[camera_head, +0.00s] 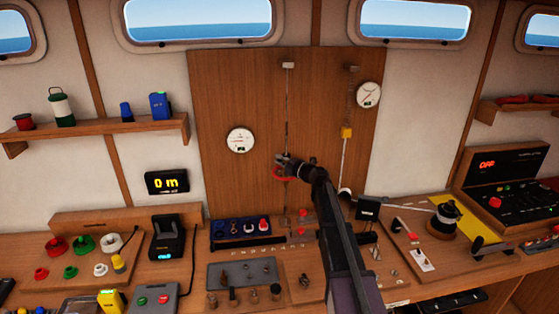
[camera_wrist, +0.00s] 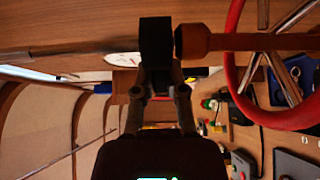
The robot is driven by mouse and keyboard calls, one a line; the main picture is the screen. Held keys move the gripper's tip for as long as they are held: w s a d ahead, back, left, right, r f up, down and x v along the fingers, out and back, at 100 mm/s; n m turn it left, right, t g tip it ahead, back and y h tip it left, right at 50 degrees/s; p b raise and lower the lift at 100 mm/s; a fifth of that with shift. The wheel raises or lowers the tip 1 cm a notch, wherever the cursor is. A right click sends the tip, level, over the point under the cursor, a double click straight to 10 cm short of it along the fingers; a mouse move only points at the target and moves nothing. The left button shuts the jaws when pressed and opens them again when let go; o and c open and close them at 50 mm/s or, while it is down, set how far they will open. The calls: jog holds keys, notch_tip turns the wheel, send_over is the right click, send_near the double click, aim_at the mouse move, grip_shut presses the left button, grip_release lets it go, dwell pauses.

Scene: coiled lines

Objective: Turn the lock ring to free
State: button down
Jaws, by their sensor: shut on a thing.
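My gripper (camera_wrist: 156,45) is at the wooden panel's vertical rod (camera_head: 287,110). It also shows in the head view (camera_head: 283,160), just above a red-rimmed wheel (camera_head: 279,175). The wheel's red rim (camera_wrist: 231,62) and metal spokes fill the right of the wrist view. A brown shaft (camera_wrist: 250,42) with a flared end lies right of the dark fingertips, in front of the spokes. The fingers are closed together on something at the shaft's line, most likely the lock ring. The fingertips hide it, so its turned position cannot be told.
The wooden panel (camera_head: 225,90) carries a left dial (camera_head: 240,140), a right dial (camera_head: 368,95) and a yellow block (camera_head: 346,132) on a second rod. Below, the crowded bench holds a blue tray (camera_head: 230,236) and a grey plate (camera_head: 220,275). Open air lies before the panel's left part.

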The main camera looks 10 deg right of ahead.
jog(key=shift+s+d+n+g+y, duration=0.1)
jog(key=shift+d+n+g+y, duration=0.05)
jog(key=shift+n+g+y, duration=0.75)
jog(key=c, duration=0.7)
grip_release()
jog(key=shift+s, duration=0.1)
jog(key=v, duration=1.2)
jog(key=shift+f, duration=0.1)
